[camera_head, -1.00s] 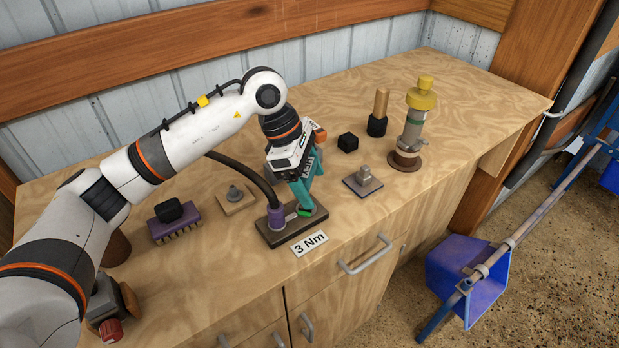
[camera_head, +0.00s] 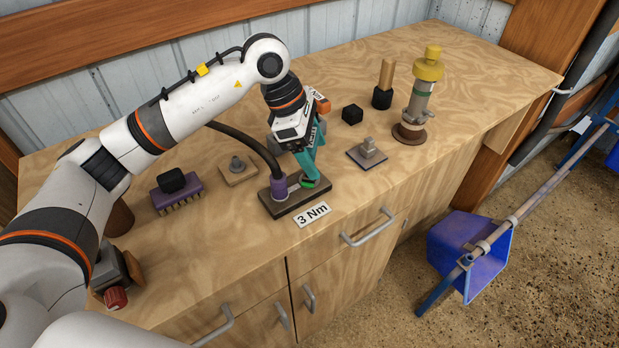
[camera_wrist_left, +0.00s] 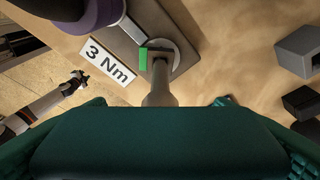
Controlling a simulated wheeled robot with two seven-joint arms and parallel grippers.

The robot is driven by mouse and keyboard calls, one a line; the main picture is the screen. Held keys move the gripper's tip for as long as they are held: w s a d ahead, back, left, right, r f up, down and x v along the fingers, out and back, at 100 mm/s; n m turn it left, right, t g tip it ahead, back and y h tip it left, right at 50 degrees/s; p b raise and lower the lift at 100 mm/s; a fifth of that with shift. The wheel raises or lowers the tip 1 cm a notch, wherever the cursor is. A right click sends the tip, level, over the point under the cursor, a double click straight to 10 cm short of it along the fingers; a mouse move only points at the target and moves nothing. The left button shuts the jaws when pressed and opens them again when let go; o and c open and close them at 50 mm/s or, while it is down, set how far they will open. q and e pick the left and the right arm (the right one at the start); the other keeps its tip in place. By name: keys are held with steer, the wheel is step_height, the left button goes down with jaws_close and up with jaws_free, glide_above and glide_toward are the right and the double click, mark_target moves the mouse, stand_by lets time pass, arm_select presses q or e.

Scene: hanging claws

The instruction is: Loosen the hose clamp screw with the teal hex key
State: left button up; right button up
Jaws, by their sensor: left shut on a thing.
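The teal hex key (camera_head: 308,160) is held in my left gripper (camera_head: 300,143), which is shut on it. In the left wrist view, its teal body (camera_wrist_left: 160,145) fills the foreground, and a grey shaft (camera_wrist_left: 160,88) runs down to the round clamp screw (camera_wrist_left: 178,56) beside a green marker (camera_wrist_left: 145,58). The shaft tip appears to be at the screw; its exact seating is hidden. The hose clamp stands on a dark base (camera_head: 297,203) with a purple collar (camera_head: 280,187) and black hose (camera_head: 248,140). A pale arm tip, apparently my right gripper (camera_wrist_left: 77,78), shows small in that view; its jaws are unclear.
A "3 Nm" label (camera_head: 313,214) lies before the base. A purple block (camera_head: 178,196) and wooden plate (camera_head: 238,171) stand left. A square-plated fitting (camera_head: 367,153), black cube (camera_head: 352,114) and yellow-capped post (camera_head: 428,70) stand right. The bench front between the label and handles is clear.

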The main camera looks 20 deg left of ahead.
arm_select(q)
steer(key=shift+f+n+t+b, duration=0.15)
steer(key=shift+n+t+b, duration=0.3)
steer(key=shift+n, duration=0.75)
steer(key=shift+n+t+y, duration=0.3)
steer(key=shift+n+t, duration=0.05)
steer(key=shift+n, duration=0.45)
steer(key=n+b, duration=0.1)
steer(key=n, duration=0.1)
steer(key=shift+w+a+n+t+y+b, duration=0.1)
steer(key=shift+n+t+y+b, duration=0.2)
steer(key=shift+t, duration=0.1)
steer(key=shift+n+t+y, duration=0.3)
steer(key=shift+n, duration=0.8)
steer(key=shift+a+n+y+b, duration=0.1)
steer(key=shift+n+y+b, duration=0.4)
steer(key=shift+n+b, duration=1)
steer(key=shift+f, duration=0.1)
steer(key=shift+r+m, duration=0.2)
steer(key=shift+m, duration=0.1)
